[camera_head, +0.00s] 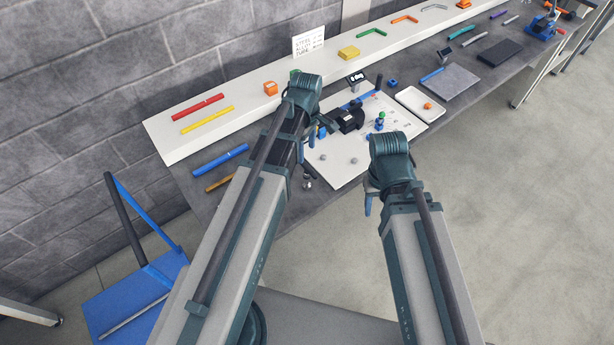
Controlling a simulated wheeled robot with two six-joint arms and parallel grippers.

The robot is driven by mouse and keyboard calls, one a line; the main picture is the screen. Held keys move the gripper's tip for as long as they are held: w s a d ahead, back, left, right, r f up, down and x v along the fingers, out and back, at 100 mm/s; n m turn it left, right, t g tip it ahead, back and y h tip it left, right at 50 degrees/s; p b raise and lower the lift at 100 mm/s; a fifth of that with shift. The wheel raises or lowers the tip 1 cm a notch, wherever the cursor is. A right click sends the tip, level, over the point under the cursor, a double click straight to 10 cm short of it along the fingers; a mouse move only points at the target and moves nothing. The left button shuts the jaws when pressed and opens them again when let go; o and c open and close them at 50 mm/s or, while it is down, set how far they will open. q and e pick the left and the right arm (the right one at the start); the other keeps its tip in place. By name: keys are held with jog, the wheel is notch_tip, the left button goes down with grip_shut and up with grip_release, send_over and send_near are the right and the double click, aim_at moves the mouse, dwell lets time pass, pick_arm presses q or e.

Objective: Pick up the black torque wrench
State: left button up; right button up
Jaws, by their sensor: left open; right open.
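I cannot pick out a black torque wrench for certain. A short black bar (379,82) stands at the end of a blue tool (361,99) at the back of the white work mat (345,165); it may be the wrench or its handle. My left gripper (309,150) hangs over the mat's left edge, partly hidden by its own wrist. My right gripper (369,198) hangs near the mat's front right, off the bench edge. Both are open, hold nothing visible and are apart from the black bar.
A bulky black device (350,121) and small blue and green parts (380,121) stand on the mat. A white tray (408,113) with an orange piece is at its right. A white shelf (225,83) with coloured strips runs along the wall. Open floor lies right.

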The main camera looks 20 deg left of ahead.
aim_at(307, 166)
pick_arm(q)
notch_tip(307, 166, down, 6)
jog(key=b, duration=0.5)
notch_tip(307, 166, down, 5)
jog(key=b, duration=0.5)
jog(key=shift+w+f, duration=0.1)
jog(key=shift+f, duration=0.05)
grip_shut()
